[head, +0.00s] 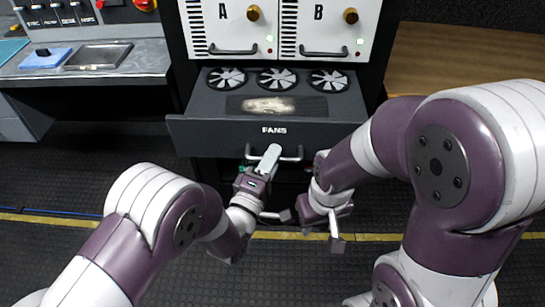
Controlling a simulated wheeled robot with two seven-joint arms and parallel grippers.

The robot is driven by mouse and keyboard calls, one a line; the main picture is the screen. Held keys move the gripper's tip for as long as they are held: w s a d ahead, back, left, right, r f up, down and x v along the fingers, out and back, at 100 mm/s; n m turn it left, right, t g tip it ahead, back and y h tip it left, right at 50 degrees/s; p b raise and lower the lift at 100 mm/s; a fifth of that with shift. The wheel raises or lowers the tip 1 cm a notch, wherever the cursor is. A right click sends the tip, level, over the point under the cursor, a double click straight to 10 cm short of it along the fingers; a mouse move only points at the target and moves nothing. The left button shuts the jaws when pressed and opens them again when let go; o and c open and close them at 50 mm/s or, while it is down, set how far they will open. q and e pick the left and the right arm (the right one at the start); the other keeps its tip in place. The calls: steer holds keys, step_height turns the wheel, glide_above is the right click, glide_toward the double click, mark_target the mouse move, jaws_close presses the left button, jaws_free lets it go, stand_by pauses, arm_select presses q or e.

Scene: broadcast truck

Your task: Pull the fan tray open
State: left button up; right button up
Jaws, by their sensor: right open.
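The dark grey fan tray (210,133), marked FANS, is slid out of the rack, with three round fans and a dark panel showing on top. Its bar handle (291,158) is on the front face. My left gripper (266,160) is at the handle, with a light grey finger lying across the bar; it looks shut on it, though the other finger is mostly hidden. My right gripper (311,228) is open and empty, below and to the right of the left one, apart from the tray.
Two white modules, A (230,25) and B (325,25), with knobs and handles sit above the tray. A grey desk (140,62) at left holds a blue pad (45,60) and a flat tray (98,56). Dark floor with a yellow line (385,237) lies below.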

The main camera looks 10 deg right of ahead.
arm_select(q)
steer(key=v, duration=1.1)
steer(key=shift+s+a, duration=0.2)
steer(key=shift+s, duration=0.1)
steer(key=w+a+f+m+g+y, duration=0.2)
steer(key=w+a+m+g+y, duration=0.15)
steer(key=a+y, duration=0.2)
steer(key=w+a+f+m+g+y, duration=0.2)
steer(key=w+a+f+g+y, duration=0.15)
steer(key=a, duration=0.35)
steer(key=s+a+r+m+g+y, duration=0.2)
steer(key=s+a+m+g+y, duration=0.2)
steer(key=s+a+g, duration=0.55)
steer(key=s+a+r+t+p, duration=0.1)
steer(key=s+r+t+p, duration=0.1)
steer(key=r+p, duration=1.5)
steer(key=shift+s+r, duration=0.4)
steer(key=shift+s, duration=0.2)
